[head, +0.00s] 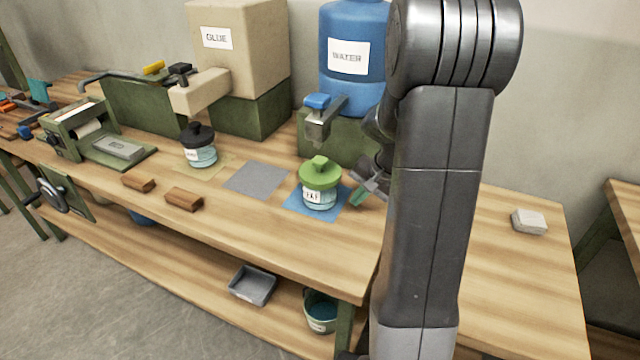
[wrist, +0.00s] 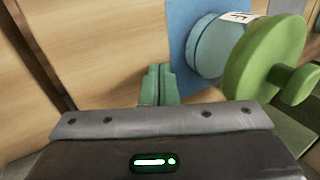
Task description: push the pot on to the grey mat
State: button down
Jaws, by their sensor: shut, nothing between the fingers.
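The pot (head: 319,184) is a pale blue jar with a green knobbed lid and a white label. It stands upright on the blue mat (head: 299,205), under the water tap. In the wrist view the pot (wrist: 207,47) is at the upper right with its lid facing the camera, and the blue mat (wrist: 180,20) shows beside it. The grey mat (head: 257,180) lies bare just left of the blue mat. My gripper (head: 357,197) is low over the bench, right of the pot and apart from it. Its green fingers (wrist: 158,82) are together and empty.
A dark-lidded pot (head: 199,150) stands on a tan mat left of the grey mat. Two brown blocks (head: 184,199) lie near the front edge. The water tap (head: 318,122) overhangs behind the green-lidded pot. A pale block (head: 529,221) lies far right.

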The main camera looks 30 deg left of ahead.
jog(key=shift+f+b, duration=0.9)
jog(key=shift+f, duration=0.45)
jog(key=shift+r+p, duration=0.45)
jog(key=shift+r, duration=0.25)
jog(key=shift+a, duration=0.15)
